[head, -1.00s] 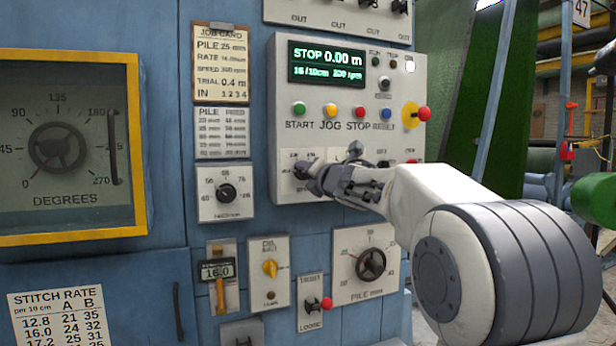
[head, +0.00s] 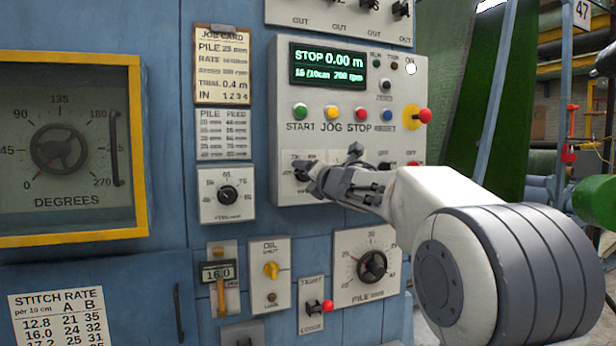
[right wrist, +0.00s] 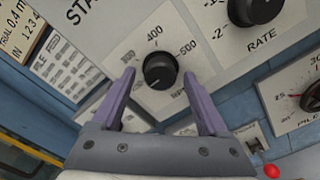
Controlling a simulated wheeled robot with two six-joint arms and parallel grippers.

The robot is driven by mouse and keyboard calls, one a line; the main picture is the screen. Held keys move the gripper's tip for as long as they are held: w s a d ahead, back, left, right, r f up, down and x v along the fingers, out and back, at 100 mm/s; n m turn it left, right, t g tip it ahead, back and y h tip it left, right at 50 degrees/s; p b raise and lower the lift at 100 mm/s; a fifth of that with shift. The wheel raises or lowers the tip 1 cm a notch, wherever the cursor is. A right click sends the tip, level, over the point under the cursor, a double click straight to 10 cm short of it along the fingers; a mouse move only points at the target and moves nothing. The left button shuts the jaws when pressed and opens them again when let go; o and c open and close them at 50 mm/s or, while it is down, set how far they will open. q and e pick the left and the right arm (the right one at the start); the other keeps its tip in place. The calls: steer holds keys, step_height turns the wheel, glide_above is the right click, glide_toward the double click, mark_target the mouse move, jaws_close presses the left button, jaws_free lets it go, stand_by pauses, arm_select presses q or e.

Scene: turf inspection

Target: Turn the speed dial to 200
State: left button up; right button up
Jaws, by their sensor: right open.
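The speed dial (right wrist: 160,70) is a round black knob on a pale plate in the right wrist view. A small light mark on the knob points to the lower left. My right gripper (right wrist: 159,78) is open, one purple-grey finger on each side of the knob. In the head view my right gripper (head: 316,178) hides most of the dial. The green display (head: 327,66) reads STOP 0.00 m and 200 rpm. My left gripper is not in view.
The RATE knob (right wrist: 255,10) is right of the dial. START, JOG, STOP and RESET buttons sit above, with a red knob on yellow (head: 424,116) at their right. The PILE dial (head: 371,266) and red-tipped lever (head: 326,306) are below.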

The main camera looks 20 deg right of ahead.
steer(key=s, duration=1)
steer(key=shift+s+d+b, duration=0.15)
steer(key=shift+s+b, duration=0.05)
steer(key=shift+b, duration=0.1)
